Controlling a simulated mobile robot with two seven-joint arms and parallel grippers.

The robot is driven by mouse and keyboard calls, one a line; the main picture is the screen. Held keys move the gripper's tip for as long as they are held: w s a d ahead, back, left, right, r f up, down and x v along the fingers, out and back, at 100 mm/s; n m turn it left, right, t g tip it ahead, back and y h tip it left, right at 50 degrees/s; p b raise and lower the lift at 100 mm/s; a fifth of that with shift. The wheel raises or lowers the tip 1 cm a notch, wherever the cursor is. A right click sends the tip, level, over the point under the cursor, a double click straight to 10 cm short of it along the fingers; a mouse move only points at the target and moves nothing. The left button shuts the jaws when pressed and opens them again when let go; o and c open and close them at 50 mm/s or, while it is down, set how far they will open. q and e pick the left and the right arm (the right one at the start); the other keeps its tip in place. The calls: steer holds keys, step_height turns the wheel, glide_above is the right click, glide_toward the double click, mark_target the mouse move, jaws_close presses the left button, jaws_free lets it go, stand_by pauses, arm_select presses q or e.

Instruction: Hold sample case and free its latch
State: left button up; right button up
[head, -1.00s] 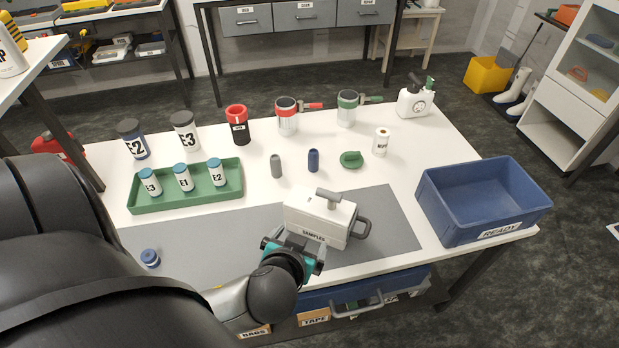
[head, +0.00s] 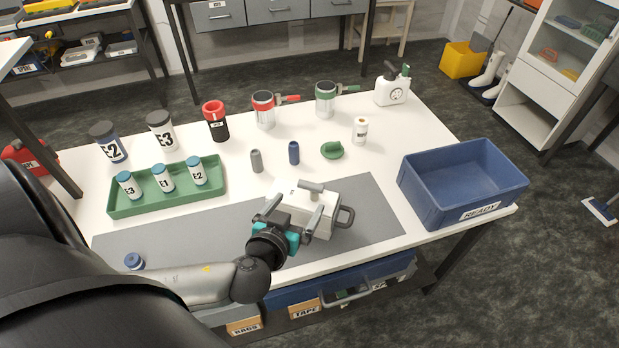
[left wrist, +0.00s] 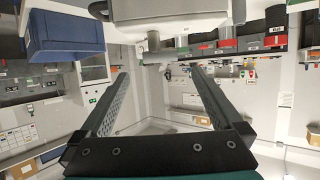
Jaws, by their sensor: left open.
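The white sample case (head: 322,225) stands on the grey mat, with a grey T-shaped latch (head: 311,187) on top and a dark handle (head: 346,216) at its right side. My left gripper (head: 291,210) is open at the case's near left side, its fingers overlapping the case in the head view and covering its label. In the left wrist view the gripper (left wrist: 160,70) is empty between its fingers, and the case (left wrist: 170,8) shows at the top edge, beyond the fingertips. I cannot tell whether a finger touches it. My right gripper is not in view.
A blue READY bin (head: 427,200) stands to the right. A green tray (head: 215,201) with labelled vials is at the left. Jars, a small grey cylinder (head: 256,161), a blue one (head: 294,153) and a green lid (head: 332,151) stand behind the case. The grey mat (head: 150,235) is mostly clear.

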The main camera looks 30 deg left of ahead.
mark_target(303, 210)
arm_select(q)
steer(key=b+x, duration=0.1)
steer(key=x, duration=1.2)
steer(key=shift+c, duration=0.4)
jaws_close()
stand_by(0.3)
stand_by(0.9)
